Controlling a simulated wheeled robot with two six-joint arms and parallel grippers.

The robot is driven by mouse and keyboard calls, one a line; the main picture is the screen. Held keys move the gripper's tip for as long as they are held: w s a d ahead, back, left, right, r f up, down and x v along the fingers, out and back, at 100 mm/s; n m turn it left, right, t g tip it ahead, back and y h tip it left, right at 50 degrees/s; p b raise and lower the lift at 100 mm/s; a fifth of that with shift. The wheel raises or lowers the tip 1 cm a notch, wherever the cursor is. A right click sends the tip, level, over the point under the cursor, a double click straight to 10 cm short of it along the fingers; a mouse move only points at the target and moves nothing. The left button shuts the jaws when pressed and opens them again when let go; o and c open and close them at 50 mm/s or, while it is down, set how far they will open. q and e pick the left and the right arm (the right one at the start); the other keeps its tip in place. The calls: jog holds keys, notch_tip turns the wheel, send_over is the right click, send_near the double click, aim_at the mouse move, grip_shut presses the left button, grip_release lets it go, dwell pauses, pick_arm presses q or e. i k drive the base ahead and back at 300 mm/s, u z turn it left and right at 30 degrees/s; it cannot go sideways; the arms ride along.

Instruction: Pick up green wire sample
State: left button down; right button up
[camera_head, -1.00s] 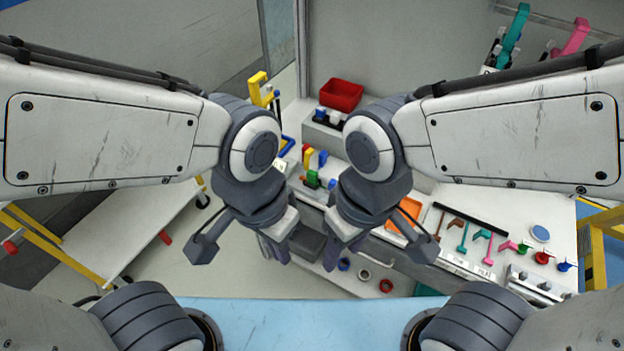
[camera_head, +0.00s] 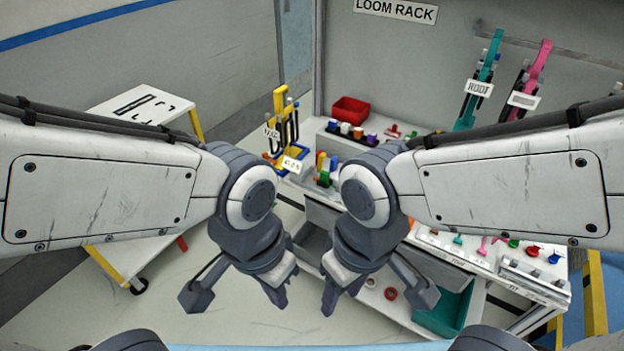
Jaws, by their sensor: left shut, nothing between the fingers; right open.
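Small coloured pieces lie along the right part of the workbench. One is a small green piece (camera_head: 513,243), likely the green wire sample, though too small to be sure. A red piece (camera_head: 532,250) and a blue piece (camera_head: 554,257) lie to its right, and a pink piece (camera_head: 483,246) to its left. My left gripper (camera_head: 279,293) hangs at the centre, shut and empty, in front of the bench. My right gripper (camera_head: 341,294) hangs just right of it, open and empty. Both are well apart from the green piece.
A red bin (camera_head: 351,109) stands at the back of the bench. A yellow stand (camera_head: 281,120) with hanging wires is beside the bench's left end. Teal (camera_head: 486,72) and pink (camera_head: 537,72) looms hang on the rack. A white cart (camera_head: 140,105) stands left. The floor between is clear.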

aim_at(325, 176)
jog(key=u, duration=0.25)
jog(key=i, duration=1.3)
jog(key=z, duration=0.6)
